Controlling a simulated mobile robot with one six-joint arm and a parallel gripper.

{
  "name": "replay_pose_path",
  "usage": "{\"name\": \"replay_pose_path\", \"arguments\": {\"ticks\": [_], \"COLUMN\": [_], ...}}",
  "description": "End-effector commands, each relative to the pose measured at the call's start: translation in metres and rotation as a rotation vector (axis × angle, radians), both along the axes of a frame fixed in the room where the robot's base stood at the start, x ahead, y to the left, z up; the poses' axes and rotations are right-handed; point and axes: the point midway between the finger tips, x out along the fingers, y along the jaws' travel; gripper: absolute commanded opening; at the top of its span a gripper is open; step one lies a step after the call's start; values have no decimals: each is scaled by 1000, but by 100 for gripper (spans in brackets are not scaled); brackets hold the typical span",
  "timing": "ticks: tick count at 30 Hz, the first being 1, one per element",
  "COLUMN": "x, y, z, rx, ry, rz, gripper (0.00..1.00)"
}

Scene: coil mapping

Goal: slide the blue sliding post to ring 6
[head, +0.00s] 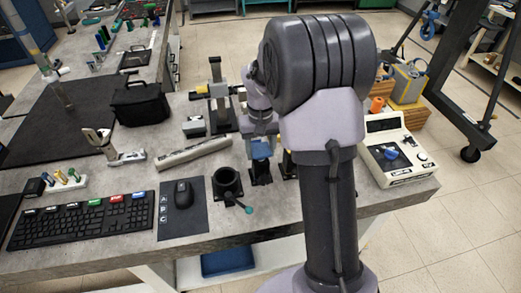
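My gripper (262,126) points down over the right part of the grey bench, left of my large arm joint. Its fingers are small and partly hidden, so I cannot tell whether they are open or shut. A blue piece (262,149), perhaps the blue sliding post, shows directly below the gripper, above a dark stand (261,173). I cannot tell whether the gripper touches it. My arm hides the area to the right of it. No ring marks or numbers are readable, so I cannot pick out ring 6.
A white instrument box (408,170) with a blue knob stands at the right. A black round holder (227,181) with a teal-tipped lever is left of the gripper.

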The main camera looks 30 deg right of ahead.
Motion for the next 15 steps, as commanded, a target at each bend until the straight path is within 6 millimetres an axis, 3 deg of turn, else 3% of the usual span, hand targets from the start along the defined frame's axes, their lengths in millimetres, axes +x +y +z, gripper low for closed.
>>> {"name": "replay_pose_path", "arguments": {"ticks": [1,5,6,11,15], "x": [0,0,0,0,0], "y": [0,0,0,0,0], "z": [0,0,0,2,19], "rx": [0,0,0,0,0], "ry": [0,0,0,0,-1], "rz": [0,0,0,0,0], "gripper": [27,2,0,0,0]}}
